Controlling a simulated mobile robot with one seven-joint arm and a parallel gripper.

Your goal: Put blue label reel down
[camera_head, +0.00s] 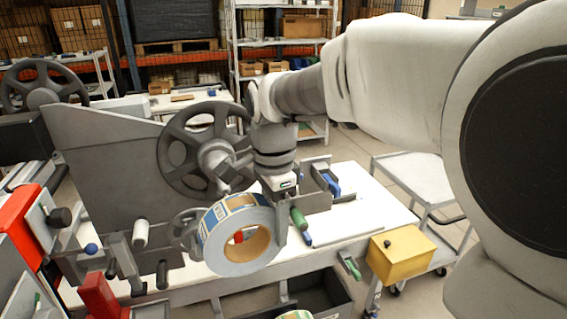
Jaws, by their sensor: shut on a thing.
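The blue label reel (215,250) is a thick roll with a pale grey-blue side, a tan core and blue and yellow labels on its outer face. My gripper (279,222) points down at the right side of the reel and is shut on it. The reel stands on edge, its side facing the camera, in front of the white table (372,212). I cannot tell whether its lower edge touches anything. The fingertips are partly hidden by the reel.
A grey machine with a large spoked wheel (178,155) stands behind the reel. Red machine parts (32,228) are at left. A green-handled tool (299,218) lies close right of my gripper. A yellow box (400,255) sits at right, a dark bin (318,296) below. The table's right side has free room.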

